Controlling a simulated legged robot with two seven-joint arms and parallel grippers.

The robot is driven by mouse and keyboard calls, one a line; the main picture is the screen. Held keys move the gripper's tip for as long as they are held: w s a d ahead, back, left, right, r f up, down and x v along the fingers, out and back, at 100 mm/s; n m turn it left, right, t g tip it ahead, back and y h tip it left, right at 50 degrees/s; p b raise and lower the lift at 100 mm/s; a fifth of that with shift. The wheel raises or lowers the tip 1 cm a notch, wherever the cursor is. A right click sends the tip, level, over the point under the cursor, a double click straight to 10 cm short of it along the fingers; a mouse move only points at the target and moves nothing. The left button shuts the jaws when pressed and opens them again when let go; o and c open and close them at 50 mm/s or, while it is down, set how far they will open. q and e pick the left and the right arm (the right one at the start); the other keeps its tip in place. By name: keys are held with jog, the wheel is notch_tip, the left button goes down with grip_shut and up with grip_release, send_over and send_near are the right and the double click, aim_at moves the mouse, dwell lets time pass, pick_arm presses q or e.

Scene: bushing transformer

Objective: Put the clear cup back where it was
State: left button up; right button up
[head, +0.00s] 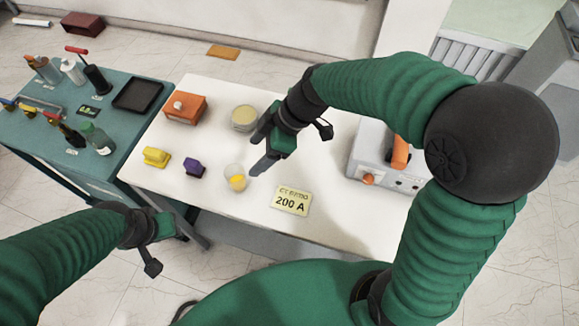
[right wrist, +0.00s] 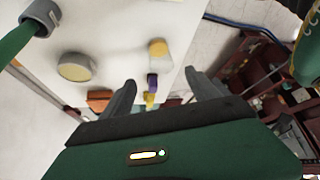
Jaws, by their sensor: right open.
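The clear cup (head: 236,174) stands on the white table (head: 225,110) near its front edge, with something yellow-orange inside. In the right wrist view the cup (right wrist: 160,54) shows beyond the gap between my fingers. My right gripper (head: 254,153) is open and empty, just right of the cup in the head view and apart from it. Its two fingers also show in the right wrist view (right wrist: 160,92). My left gripper (head: 165,246) is off the table's front left edge, with its jaws unclear.
A purple block (head: 194,168), a yellow block (head: 156,157), an orange box (head: 185,108) and a round tub (head: 244,118) stand around the cup. A 200 A sign (head: 291,200) lies to its right, with a grey device (head: 372,155) beyond. A teal bench (head: 60,150) adjoins on the left.

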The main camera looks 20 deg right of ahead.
jog(key=s+d+f+m+h, duration=0.2)
jog(key=s+d+m, duration=0.1)
jog(key=d+m, duration=0.1)
jog(key=s+d+f+m+h, duration=0.2)
jog(key=s+d+f+m, duration=0.1)
jog(key=d+m, duration=0.1)
jog(key=s+d+f+m+t+h, duration=0.1)
jog(key=s+d+f+m+h, duration=0.1)
jog(key=s+d+m, duration=0.1)
jog(key=shift+s+d+f+m, duration=0.1)
jog(key=shift+d+f+m, duration=0.05)
jog(key=shift+d+m, duration=0.4)
jog(key=shift+d+f+m, duration=0.15)
jog(key=shift+d+m, duration=0.2)
jog(key=shift+m, duration=0.4)
jog(key=shift+s+d+f+m, duration=0.15)
jog(key=shift+s+d+m, duration=0.2)
jog(key=shift+m, duration=0.25)
jog(key=shift+w, duration=0.15)
jog(key=shift+c, duration=0.3)
